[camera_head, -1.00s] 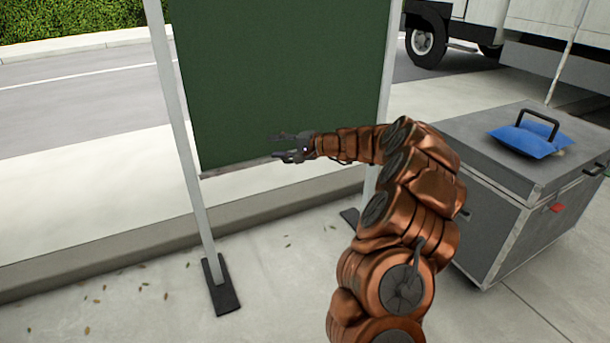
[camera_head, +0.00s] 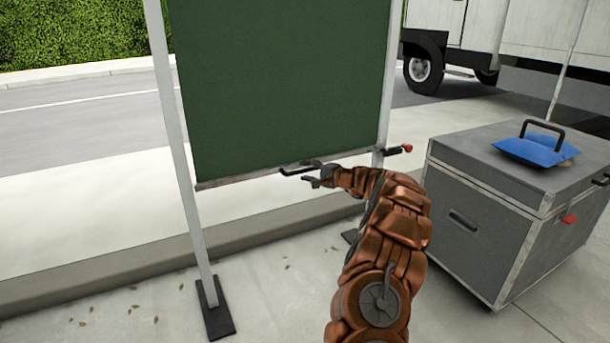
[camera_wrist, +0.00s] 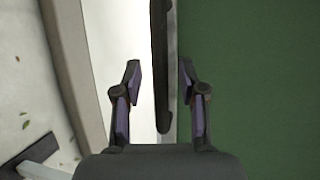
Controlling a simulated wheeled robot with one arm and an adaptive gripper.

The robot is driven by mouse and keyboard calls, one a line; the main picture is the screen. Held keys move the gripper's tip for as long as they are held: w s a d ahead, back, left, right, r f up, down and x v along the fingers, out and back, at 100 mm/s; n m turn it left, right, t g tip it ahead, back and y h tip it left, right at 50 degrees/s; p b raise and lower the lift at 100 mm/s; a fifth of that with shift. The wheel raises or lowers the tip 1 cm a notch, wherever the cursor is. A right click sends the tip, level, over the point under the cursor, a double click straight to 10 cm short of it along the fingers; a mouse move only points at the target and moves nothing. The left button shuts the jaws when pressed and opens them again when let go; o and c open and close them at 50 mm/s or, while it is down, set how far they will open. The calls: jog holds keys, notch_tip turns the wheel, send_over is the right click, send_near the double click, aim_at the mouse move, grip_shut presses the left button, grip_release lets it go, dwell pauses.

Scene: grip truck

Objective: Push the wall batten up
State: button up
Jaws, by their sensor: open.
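The wall batten (camera_head: 235,180) is the pale bar along the bottom edge of a dark green sheet (camera_head: 285,80), hung between two grey posts. A black bar handle (camera_head: 290,171) sits on the batten; in the wrist view the handle (camera_wrist: 160,45) runs upright in the picture. My gripper (camera_head: 312,174) is at the handle's right part, just below the green sheet. In the wrist view my gripper (camera_wrist: 159,75) is open, with one finger on each side of the handle. Gaps show between the fingers and the handle.
The left post (camera_head: 185,150) stands on a dark foot (camera_head: 216,310). A red-knobbed lever (camera_head: 406,149) sticks out at the right post. A grey case (camera_head: 470,215) with a blue bag (camera_head: 537,150) stands at the right. A kerb (camera_head: 100,255) runs behind the posts.

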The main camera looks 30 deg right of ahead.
jog(key=shift+w+a+f, duration=0.1)
jog(key=shift+w+a, duration=0.1)
jog(key=shift+w, duration=0.35)
grip_shut()
dwell(0.4)
